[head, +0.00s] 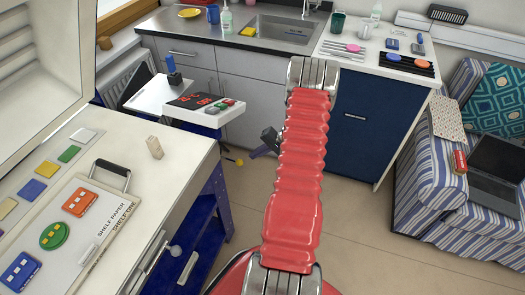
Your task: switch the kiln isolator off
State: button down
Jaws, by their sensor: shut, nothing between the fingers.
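I cannot pick out a kiln isolator for certain in the head view. A blue-topped upright piece (173,72) stands on a white surface beyond the near bench. Beside it, a white-topped unit (232,112) carries a black panel with red marks and small green and red pieces. My gripper (262,148) shows as a dark shape, partly hidden behind my red arm. It is shut and empty, apart from both the blue-topped piece and the white-topped unit.
The near-left bench (188,150) holds coloured tiles, a board (98,215) and a small beige block (154,147). A sink counter (220,38) runs along the back. A striped sofa (410,205) with a laptop (495,165) stands right. Floor is mostly clear.

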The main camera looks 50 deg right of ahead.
jog(key=x, duration=0.5)
jog(key=shift+w+a+f, duration=0.1)
jog(key=shift+w+f, duration=0.05)
jog(key=shift+f, duration=0.1)
